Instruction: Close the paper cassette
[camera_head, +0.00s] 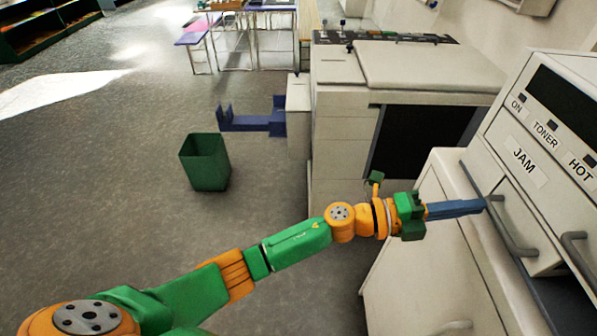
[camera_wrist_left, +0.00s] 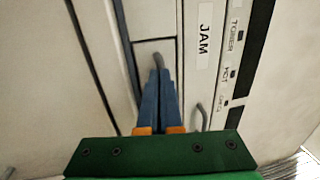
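A pale drawer front with a grey bar handle (camera_head: 512,228), which I take for the paper cassette (camera_head: 532,222), is on the white machine at the right, below the JAM label. The handle also shows in the left wrist view (camera_wrist_left: 155,64). I cannot tell how far out the cassette stands. My left gripper (camera_head: 484,205) reaches the upper end of this handle. Its blue fingers (camera_wrist_left: 160,74) lie together with only a thin line between them. The tips are at or very near the handle; whether they touch it is unclear. My right gripper is out of view.
A second handle (camera_head: 577,255) is farther right on the machine. A dark gap (camera_head: 562,300) lies below the drawer fronts. A large copier (camera_head: 430,65) stands behind. A green bin (camera_head: 205,163) stands on the floor at left. The floor (camera_head: 110,180) around my arm is mostly clear.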

